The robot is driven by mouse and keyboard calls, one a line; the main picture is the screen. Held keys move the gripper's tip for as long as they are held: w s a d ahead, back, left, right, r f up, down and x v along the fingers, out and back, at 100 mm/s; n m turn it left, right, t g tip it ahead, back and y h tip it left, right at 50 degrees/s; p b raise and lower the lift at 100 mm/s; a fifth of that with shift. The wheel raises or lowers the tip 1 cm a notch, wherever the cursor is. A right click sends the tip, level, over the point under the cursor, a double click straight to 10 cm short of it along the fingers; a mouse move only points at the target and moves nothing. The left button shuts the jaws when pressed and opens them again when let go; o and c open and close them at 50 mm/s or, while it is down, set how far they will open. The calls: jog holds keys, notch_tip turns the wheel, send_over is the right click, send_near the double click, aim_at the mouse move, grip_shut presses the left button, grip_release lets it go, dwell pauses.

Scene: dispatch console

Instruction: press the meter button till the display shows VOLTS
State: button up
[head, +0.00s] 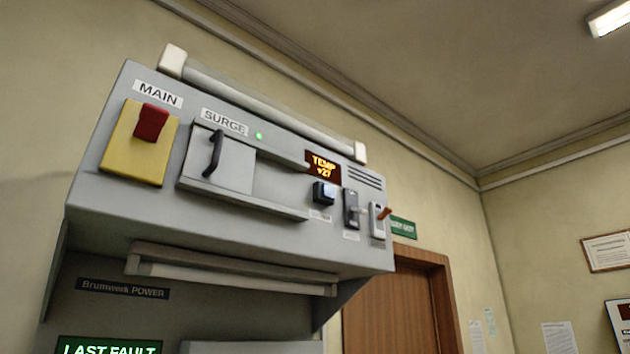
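The display (323,167) is a small dark panel on the right part of the grey console, with orange text that reads TEMP and a second line that looks like +27. The meter button (324,193) is a dark blue square push button just below the display, with a small white label under it that is too small to read. Nothing touches the button. My gripper is not in the head view.
A handrail-like bar (265,100) runs along the top. A brown door (390,305) stands behind.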

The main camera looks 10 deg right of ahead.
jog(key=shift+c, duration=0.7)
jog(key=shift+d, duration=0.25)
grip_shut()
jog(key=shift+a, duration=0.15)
